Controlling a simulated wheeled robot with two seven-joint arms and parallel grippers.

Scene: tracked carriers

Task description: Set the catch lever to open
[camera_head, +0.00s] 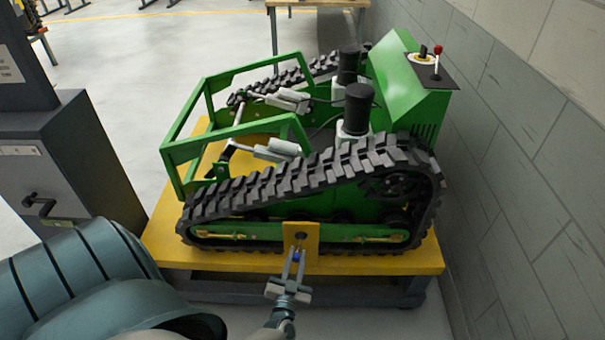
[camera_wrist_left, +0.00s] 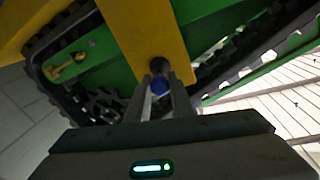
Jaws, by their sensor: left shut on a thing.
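The green tracked carrier (camera_head: 300,130) stands on a yellow-topped stand. A yellow plate (camera_head: 311,236) is fixed on its near side and also shows in the wrist view (camera_wrist_left: 145,25). The catch lever (camera_wrist_left: 159,86) has a blue end and sits just below a dark round pivot (camera_wrist_left: 157,65) on that plate. In the head view the blue end (camera_head: 296,256) shows between the fingers. My left gripper (camera_head: 295,257) is shut on the catch lever from the near side. The lever's shaft is mostly hidden, so its setting is hard to tell. My right gripper is out of view.
The yellow stand top (camera_head: 420,258) reaches out in front of the track. A grey block wall (camera_head: 540,150) runs close along the right. A dark grey cabinet (camera_head: 70,160) with a handle stands at the left. Open floor lies behind at the left.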

